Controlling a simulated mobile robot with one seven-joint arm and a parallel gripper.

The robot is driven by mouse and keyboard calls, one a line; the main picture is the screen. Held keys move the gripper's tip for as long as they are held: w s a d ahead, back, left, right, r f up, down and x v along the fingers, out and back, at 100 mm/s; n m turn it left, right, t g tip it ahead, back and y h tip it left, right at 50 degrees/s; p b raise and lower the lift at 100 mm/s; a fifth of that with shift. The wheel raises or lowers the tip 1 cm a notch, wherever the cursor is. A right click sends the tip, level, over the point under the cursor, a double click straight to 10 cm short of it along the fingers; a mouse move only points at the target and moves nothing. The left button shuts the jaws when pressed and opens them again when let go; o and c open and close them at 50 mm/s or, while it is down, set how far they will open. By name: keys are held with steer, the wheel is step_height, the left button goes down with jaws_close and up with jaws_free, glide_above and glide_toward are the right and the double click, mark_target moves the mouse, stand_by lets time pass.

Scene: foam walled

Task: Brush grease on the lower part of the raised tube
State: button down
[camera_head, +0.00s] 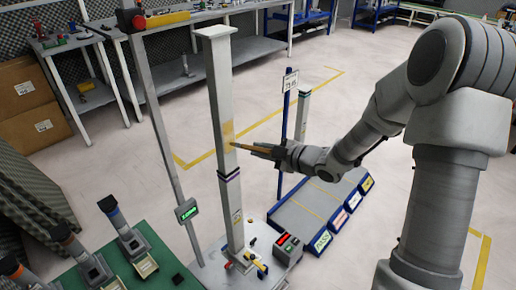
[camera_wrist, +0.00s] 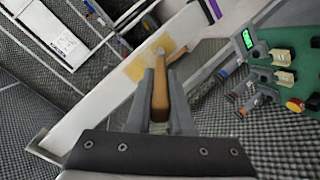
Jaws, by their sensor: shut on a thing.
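The raised tube (camera_head: 219,95) is a tall white square column standing upright on a base plate. A yellowish grease patch shows on it about halfway up, above a dark and purple band (camera_head: 229,175). My gripper (camera_head: 268,152) is at the right of the tube, shut on a brush with a wooden handle (camera_wrist: 159,100). The brush tip is at the grease patch; in the wrist view the patch (camera_wrist: 138,68) lies around the tip on the tube (camera_wrist: 105,95). I cannot tell for certain whether the bristles touch.
A thin post with a green display (camera_head: 187,210) stands left of the tube. A red-lit box (camera_head: 287,250) is at its foot. A green bench (camera_head: 120,270) with several tools is at the lower left. A blue-edged tray (camera_head: 305,213) lies to the right.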

steer(key=shift+s+d, duration=1.8)
steer(key=shift+d, duration=0.05)
steer(key=shift+s+d+p, duration=0.45)
steer(key=shift+s+d, duration=0.6)
steer(key=shift+w+a+b, duration=0.7)
steer(key=shift+w+a, duration=2.5)
steer(key=shift+r, duration=0.1)
